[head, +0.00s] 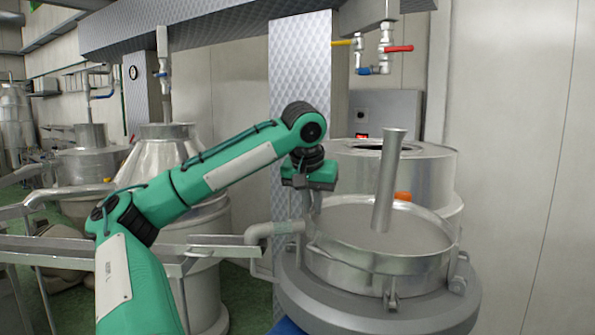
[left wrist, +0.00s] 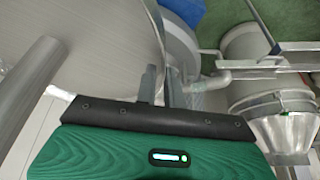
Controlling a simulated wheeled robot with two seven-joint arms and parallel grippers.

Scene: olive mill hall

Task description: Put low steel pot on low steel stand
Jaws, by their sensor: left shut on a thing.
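The low steel pot (head: 380,272) is a wide, shallow round vessel with a grey inside and a steel tube (head: 389,180) rising from it. It sits level over a round grey base (head: 380,318), which looks like the low steel stand; I cannot tell whether the pot's full weight rests there. My left gripper (head: 312,205) is shut on the pot's rim at its left back side. In the left wrist view the fingers (left wrist: 158,88) straddle the wall beside the pot's grey inside (left wrist: 95,45). My right gripper is out of view.
A larger steel vessel (head: 425,170) stands close behind the pot. A pipe (head: 275,230) and a steel trough (head: 200,246) lie to its left, with a conical steel tank (head: 165,150) beyond. Valves (head: 385,48) hang above. The wall at right is bare.

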